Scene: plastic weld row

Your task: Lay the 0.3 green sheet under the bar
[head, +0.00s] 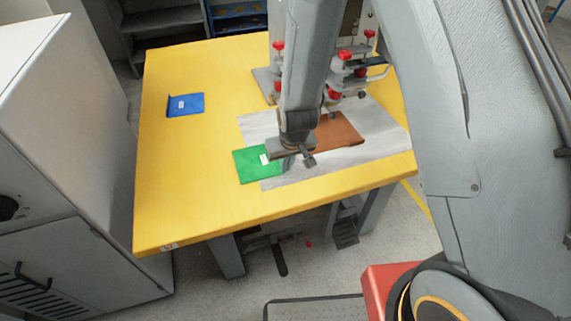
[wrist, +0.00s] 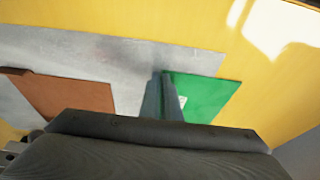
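The green sheet (head: 250,168) with a small white label lies across the left edge of the grey plate, partly over the yellow table. It also shows in the wrist view (wrist: 205,92). My gripper (head: 288,162) is at the sheet's right edge in the head view. In the wrist view its fingers (wrist: 163,95) are close together at the sheet's near-left edge and look shut on it; the exact pinch is hidden. The welding press (head: 345,70) with red knobs stands at the back of the plate. Its bar is mostly hidden behind my arm.
A brown sheet (head: 340,132) lies on the grey plate (head: 315,170), right of my gripper. A blue sheet (head: 185,104) with a label lies at the table's far left. The yellow table (head: 195,190) is clear on its left and front. A grey cabinet (head: 60,140) stands left.

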